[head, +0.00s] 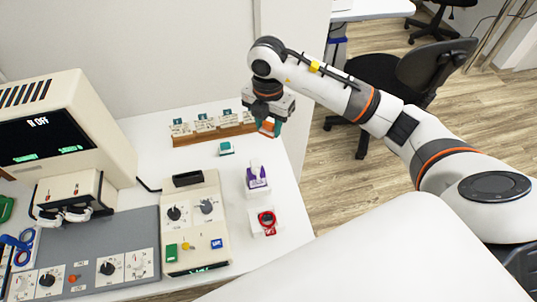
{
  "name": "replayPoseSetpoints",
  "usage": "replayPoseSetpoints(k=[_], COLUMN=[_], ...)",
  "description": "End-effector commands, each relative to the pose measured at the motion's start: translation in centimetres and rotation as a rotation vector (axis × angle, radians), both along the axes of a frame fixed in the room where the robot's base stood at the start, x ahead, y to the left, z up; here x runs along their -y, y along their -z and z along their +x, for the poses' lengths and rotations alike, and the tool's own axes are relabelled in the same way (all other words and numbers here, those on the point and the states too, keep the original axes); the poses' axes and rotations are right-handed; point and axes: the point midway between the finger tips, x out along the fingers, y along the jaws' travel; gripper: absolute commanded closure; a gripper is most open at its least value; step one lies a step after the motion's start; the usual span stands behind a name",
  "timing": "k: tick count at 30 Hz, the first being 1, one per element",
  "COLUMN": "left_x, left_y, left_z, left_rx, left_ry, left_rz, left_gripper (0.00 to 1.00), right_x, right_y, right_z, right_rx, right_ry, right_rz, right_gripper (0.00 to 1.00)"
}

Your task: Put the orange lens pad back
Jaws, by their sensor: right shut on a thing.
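My right gripper (269,123) points down at the right end of the wooden rack (189,139), shut on the orange lens pad (267,127). Only a small orange part of the pad shows between the teal fingertips. The gripper hides part of the rack's right end. I cannot tell whether the pad touches the rack. Several small pale holders with teal tops stand in a row on the rack. My left gripper is not in view.
A teal pad (226,147), a purple item (256,179) and a red item (267,223) sit on white blocks in front of the rack. A beige control box (193,230) and a monitor (60,135) stand to the left. The table's right edge is close.

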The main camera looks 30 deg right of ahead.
Motion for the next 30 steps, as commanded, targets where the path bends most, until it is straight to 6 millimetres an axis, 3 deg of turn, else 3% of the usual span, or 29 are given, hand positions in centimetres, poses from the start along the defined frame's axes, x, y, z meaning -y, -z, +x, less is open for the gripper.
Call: replayPoseSetpoints(k=[9,17,21,30], left_x=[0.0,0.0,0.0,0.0], left_y=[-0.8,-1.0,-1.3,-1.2], left_z=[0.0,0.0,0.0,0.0], left_rx=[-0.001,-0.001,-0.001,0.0], left_ry=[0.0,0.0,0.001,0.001], left_rz=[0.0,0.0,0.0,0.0], left_gripper=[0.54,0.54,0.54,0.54], right_x=[0.0,0.0,0.0,0.0], right_y=[5.0,7.3,9.3,10.1], right_z=[-0.1,0.0,0.0,0.0], right_rx=[-0.004,-0.003,-0.004,0.0], right_ry=[0.031,0.029,0.029,0.027], right_rz=[-0.001,0.0,-0.001,0.0], right_gripper=[0.82,0.82,0.82,0.82])
